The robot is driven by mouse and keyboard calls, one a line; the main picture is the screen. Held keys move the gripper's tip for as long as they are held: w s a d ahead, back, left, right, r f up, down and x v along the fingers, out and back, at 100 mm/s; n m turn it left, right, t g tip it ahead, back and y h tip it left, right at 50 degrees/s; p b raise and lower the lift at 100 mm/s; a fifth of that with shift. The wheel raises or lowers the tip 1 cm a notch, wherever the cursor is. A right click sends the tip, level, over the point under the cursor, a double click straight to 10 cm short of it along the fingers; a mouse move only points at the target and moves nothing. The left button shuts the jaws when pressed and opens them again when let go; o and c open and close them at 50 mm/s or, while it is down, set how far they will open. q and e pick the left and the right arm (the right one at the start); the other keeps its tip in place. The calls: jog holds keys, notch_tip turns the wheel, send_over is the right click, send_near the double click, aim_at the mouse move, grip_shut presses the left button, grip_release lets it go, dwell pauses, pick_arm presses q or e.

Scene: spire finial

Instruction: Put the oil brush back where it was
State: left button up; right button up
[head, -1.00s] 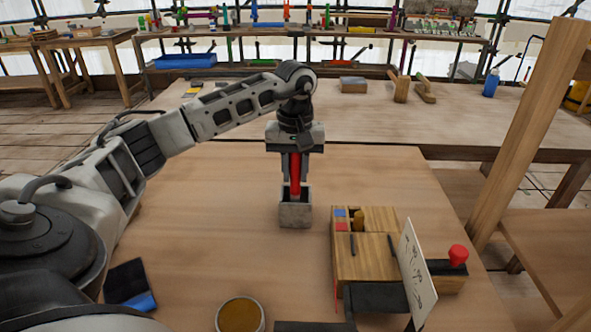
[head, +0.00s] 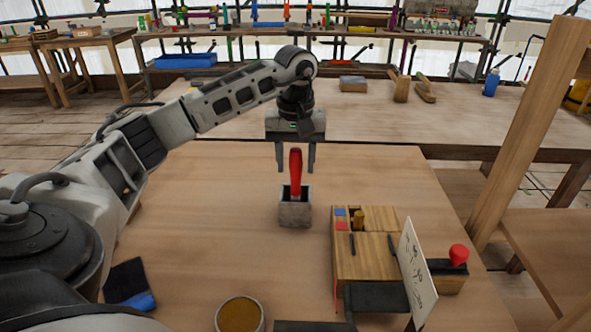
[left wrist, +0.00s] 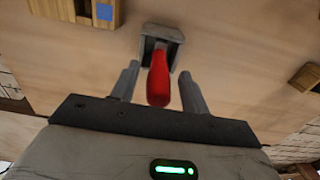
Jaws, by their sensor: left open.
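The oil brush (head: 296,172) has a red handle and stands nearly upright in a small grey open-topped holder (head: 295,214) on the workbench. Its lower end is hidden inside the holder. The brush handle also shows in the left wrist view (left wrist: 159,80), with the grey holder (left wrist: 163,34) beyond it. My left gripper (head: 296,168) is open and empty of grip. Its two fingers are just above and on either side of the handle's top, apart from it. My right gripper is not in view.
A wooden block box (head: 362,258) with small compartments stands right of the holder, with a white card (head: 417,275) and a red knob (head: 458,255) beside it. A round tin (head: 240,316) and a blue-edged dark cloth (head: 128,283) lie near the front. The bench left of the holder is clear.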

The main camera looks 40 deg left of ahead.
pick_arm(q)
notch_tip(320, 180, up, 10)
jog(key=shift+f+p, duration=0.2)
jog(key=shift+p, duration=0.2)
dwell(0.3)
